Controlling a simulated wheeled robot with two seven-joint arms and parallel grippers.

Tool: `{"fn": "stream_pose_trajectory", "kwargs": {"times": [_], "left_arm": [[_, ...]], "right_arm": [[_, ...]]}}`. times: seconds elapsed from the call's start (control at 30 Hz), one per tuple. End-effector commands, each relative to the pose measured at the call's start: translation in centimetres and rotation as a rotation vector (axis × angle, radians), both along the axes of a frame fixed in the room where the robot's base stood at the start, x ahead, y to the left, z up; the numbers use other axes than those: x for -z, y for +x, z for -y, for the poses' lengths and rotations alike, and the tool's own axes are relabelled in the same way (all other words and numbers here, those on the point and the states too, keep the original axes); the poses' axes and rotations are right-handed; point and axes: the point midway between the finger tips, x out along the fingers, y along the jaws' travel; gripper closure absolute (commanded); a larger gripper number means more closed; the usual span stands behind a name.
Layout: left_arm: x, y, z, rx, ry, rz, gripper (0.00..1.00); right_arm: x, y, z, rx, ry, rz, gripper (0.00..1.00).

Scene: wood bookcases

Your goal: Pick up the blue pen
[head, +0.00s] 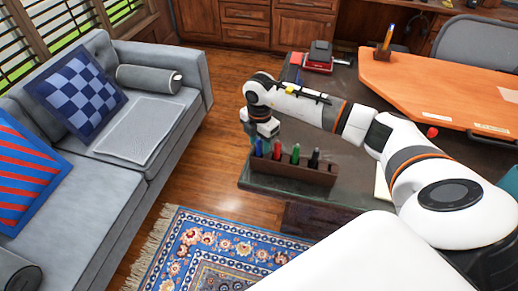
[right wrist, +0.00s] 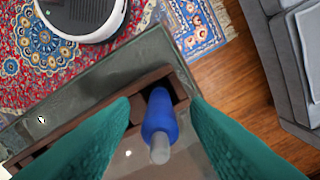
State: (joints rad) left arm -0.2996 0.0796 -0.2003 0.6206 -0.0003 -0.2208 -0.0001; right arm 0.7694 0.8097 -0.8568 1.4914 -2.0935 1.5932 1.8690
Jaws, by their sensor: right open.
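The blue pen (head: 259,148) stands upright in the leftmost slot of a dark wooden holder (head: 300,172) on the table. My right gripper (head: 265,137) is directly above the blue pen, pointing down. In the right wrist view, the blue pen (right wrist: 160,115) lies between the two teal fingers of my right gripper (right wrist: 160,104). The fingers are spread on either side of it, with a visible gap around the pen. A red pen (head: 277,150), a green pen (head: 295,154) and a black pen (head: 314,158) stand in the same holder. My left gripper is not in view.
The dark table (head: 345,90) carries an orange-brown desk board (head: 420,85) and a red-and-black item (head: 318,58) at the back. A grey sofa (head: 165,125) stands at the left. A patterned rug (head: 205,245) lies on the floor in front. Open floor lies between sofa and table.

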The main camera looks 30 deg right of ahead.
Motion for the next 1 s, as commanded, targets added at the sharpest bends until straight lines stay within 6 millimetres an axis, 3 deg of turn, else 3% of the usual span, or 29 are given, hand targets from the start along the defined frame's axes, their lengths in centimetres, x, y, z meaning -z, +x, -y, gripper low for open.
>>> {"fn": "stream_pose_trajectory", "kwargs": {"times": [0.13, 0.4, 0.77, 1.0], "left_arm": [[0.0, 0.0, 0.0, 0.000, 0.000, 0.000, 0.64], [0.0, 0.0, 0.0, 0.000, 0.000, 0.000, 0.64], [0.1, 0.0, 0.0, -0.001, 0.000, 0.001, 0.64], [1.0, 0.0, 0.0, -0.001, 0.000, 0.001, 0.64]], "right_arm": [[0.0, 0.0, 0.0, 0.000, 0.000, 0.000, 0.57], [0.0, 0.0, 0.0, 0.000, 0.000, 0.000, 1.00], [-0.3, 0.0, 0.0, 0.000, 0.000, 0.001, 1.00], [-4.1, 0.2, 0.0, 0.000, 0.000, 0.006, 1.00]]}}
